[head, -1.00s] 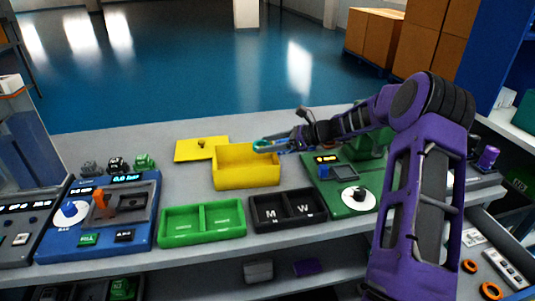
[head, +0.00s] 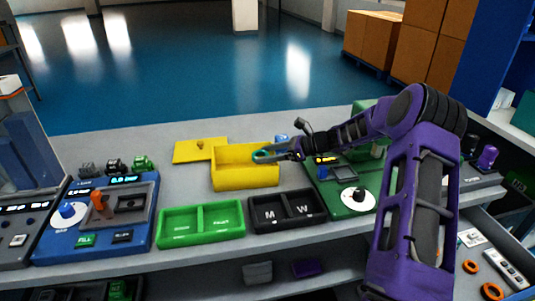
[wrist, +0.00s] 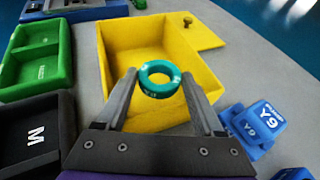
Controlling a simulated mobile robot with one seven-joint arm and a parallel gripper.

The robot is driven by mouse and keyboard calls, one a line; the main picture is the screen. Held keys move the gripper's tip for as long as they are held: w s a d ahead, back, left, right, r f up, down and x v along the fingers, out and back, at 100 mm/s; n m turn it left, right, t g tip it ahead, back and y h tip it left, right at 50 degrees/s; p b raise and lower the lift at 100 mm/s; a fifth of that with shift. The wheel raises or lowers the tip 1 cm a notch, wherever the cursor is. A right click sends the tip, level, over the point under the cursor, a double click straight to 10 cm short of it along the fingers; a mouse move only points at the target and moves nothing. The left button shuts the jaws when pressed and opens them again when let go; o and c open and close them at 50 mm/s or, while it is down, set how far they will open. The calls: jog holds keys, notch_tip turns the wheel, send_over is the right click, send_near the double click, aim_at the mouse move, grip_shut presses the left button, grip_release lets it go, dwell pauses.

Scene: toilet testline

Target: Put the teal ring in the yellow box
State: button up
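The teal ring (wrist: 160,79) sits between the two fingertips of my gripper (wrist: 160,82), which is shut on it. In the head view the ring (head: 263,156) shows at the end of my gripper (head: 272,153), at the right part of the yellow box (head: 245,178). The box is open on top. In the wrist view the ring appears over the inside of the yellow box (wrist: 190,45). I cannot tell exactly how high it is above the box floor.
The yellow lid (head: 200,150) with a knob lies behind the box. A green two-part tray (head: 202,224) and a black tray (head: 288,210) stand in front. Blue weights (wrist: 255,125) lie right of the box in the wrist view. A green machine (head: 340,190) stands at right.

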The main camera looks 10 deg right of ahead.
jog(key=shift+o, duration=1.4)
jog(key=shift+s+f, duration=0.15)
jog(key=shift+f, duration=0.2)
jog(key=shift+r, duration=0.35)
jog(key=p+v, duration=0.1)
jog(key=v, duration=0.6)
jog(key=shift+d+r, duration=0.25)
jog(key=shift+r, duration=0.25)
